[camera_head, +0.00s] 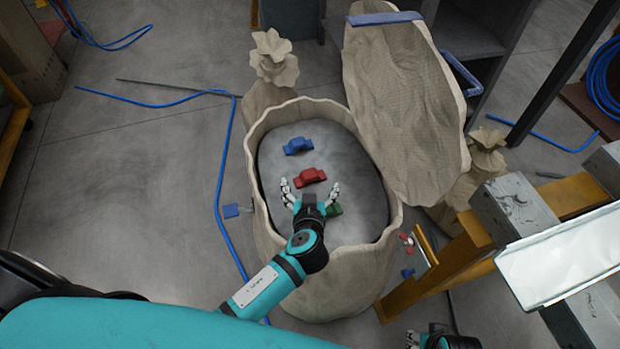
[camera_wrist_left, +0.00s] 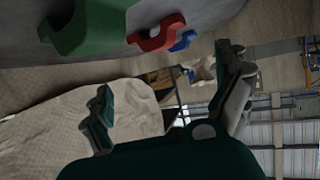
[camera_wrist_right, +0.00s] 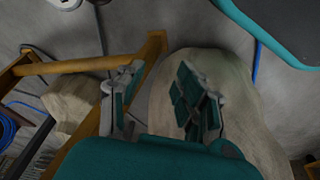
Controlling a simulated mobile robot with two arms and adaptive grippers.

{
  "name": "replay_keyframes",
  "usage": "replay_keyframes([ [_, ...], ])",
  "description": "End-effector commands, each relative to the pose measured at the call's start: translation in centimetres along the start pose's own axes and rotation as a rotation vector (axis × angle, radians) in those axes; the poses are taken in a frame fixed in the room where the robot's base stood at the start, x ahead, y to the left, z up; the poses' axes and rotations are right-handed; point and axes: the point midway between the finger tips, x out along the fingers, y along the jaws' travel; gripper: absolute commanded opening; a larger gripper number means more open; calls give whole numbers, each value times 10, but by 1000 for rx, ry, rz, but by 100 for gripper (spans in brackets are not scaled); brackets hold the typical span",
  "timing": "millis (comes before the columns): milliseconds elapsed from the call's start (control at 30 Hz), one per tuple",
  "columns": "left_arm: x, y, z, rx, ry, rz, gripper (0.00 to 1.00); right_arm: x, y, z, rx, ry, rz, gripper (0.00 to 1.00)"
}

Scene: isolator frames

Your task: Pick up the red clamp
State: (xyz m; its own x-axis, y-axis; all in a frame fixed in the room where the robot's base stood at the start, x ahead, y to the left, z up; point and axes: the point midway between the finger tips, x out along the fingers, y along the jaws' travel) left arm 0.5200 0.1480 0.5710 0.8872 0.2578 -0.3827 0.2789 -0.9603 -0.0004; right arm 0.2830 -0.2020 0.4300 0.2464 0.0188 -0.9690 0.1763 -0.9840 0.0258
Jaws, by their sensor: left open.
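The red clamp (camera_head: 310,177) lies on the grey top inside a stone-like, wavy-rimmed round stand (camera_head: 260,125). A blue clamp (camera_head: 298,146) lies beyond it and a green clamp (camera_head: 335,210) nearer, partly hidden by my left gripper. My left gripper (camera_head: 311,188) is open and empty, its fingers spread just on the near side of the red clamp. In the left wrist view the red clamp (camera_wrist_left: 157,34) shows above the fingers, between the green clamp (camera_wrist_left: 88,26) and the blue clamp (camera_wrist_left: 184,40). My right gripper (camera_wrist_right: 160,85) is open and empty, low beside the stand.
A tall stone-like slab (camera_head: 405,110) leans at the stand's far right. A yellow-orange frame (camera_head: 465,250) with grey blocks and a white panel (camera_head: 565,255) stands at the right. Blue hoses (camera_head: 222,190) lie on the floor at the left.

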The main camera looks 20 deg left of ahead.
Motion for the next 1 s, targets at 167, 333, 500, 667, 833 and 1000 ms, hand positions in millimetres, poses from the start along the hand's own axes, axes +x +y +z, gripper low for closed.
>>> replay_keyframes([
  [167, 14, 0, 9, 0, 2, 0, 100, -14, 1, -4, 1, 6, 2, 34],
  [333, 25, 0, 9, 1, 1, -1, 100, -18, 1, -6, 2, 10, 2, 34],
  [500, 55, 0, 9, 2, 3, -1, 100, -31, 2, -10, 3, 18, 4, 34],
  [667, 75, 0, 10, 1, 1, -1, 100, -43, 2, -12, 4, 23, 5, 34],
  [833, 79, 0, 10, 0, -1, 0, 100, -47, 3, -13, 4, 24, 5, 34],
  [1000, 79, 0, 10, 0, -1, 0, 96, -47, 2, -13, 4, 24, 5, 34],
])
